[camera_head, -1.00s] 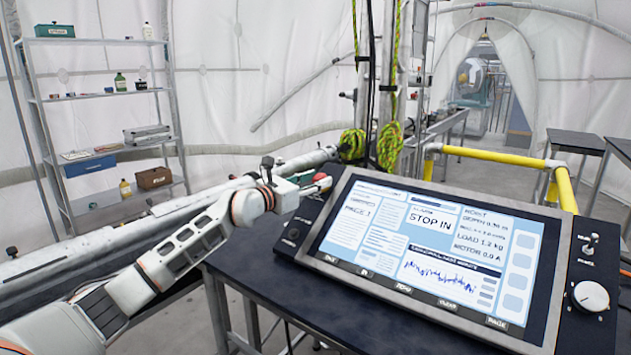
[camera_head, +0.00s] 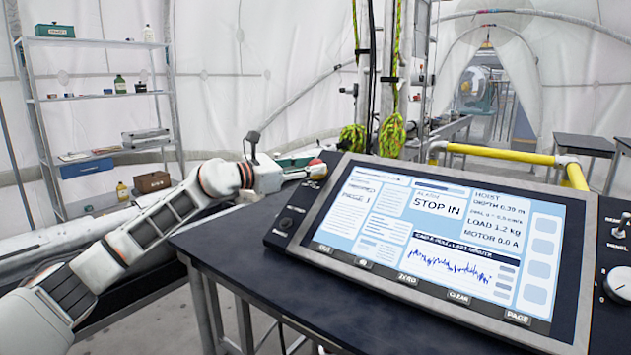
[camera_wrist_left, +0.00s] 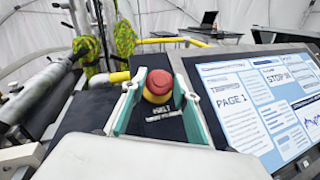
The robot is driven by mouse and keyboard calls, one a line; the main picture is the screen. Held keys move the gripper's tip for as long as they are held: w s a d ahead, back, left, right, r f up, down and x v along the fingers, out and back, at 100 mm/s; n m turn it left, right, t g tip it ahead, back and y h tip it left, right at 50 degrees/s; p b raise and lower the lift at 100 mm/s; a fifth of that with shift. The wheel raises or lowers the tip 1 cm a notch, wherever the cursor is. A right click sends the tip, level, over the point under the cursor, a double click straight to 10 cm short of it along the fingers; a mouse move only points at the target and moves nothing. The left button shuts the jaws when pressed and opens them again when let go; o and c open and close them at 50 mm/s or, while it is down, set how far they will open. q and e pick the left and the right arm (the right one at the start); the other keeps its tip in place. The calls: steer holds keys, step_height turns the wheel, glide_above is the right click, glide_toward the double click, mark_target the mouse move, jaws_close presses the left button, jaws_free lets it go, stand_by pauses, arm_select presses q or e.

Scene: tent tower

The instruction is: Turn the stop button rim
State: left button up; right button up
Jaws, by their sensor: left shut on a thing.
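The stop button is a red mushroom cap on a yellow base, at the far left corner of the console. In the left wrist view the red cap (camera_wrist_left: 159,83) sits between the two green-edged fingers of my left gripper (camera_wrist_left: 160,96), which is shut on it at the rim. In the head view the gripper (camera_head: 300,167) reaches the button (camera_head: 317,166) from the left and hides most of it. My right gripper is not in view.
The console screen (camera_head: 430,235) reads "STOP IN" and lies just right of the gripper. A knob (camera_head: 618,284) and switches are at its right end. The dark table (camera_head: 225,250) is bare at its left. Yellow rails (camera_head: 500,154) and hanging ropes stand behind.

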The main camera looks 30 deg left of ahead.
arm_select(q)
steer(key=shift+w+f+m+b, duration=0.15)
steer(key=shift+f+b, duration=0.15)
steer(key=shift+f, duration=0.15)
steer(key=shift+w+f+m+b, duration=0.15)
steer(key=shift+f+b, duration=0.1)
steer(key=shift+f, duration=0.2)
steer(key=shift+a+r+m+g+h+b, duration=0.1)
steer(key=shift+r+m+g+h+b, duration=0.25)
steer(key=shift+m+g+h+b, duration=0.7)
steer(key=shift+s+r+m+g+h+b, duration=0.1)
steer(key=shift+r+m+g+h+b, duration=0.15)
steer(key=shift+m+g+h+b, duration=0.35)
steer(key=shift+r+m+g+h+b, duration=0.15)
steer(key=shift+r+m+b, duration=0.15)
steer(key=shift+m, duration=0.55)
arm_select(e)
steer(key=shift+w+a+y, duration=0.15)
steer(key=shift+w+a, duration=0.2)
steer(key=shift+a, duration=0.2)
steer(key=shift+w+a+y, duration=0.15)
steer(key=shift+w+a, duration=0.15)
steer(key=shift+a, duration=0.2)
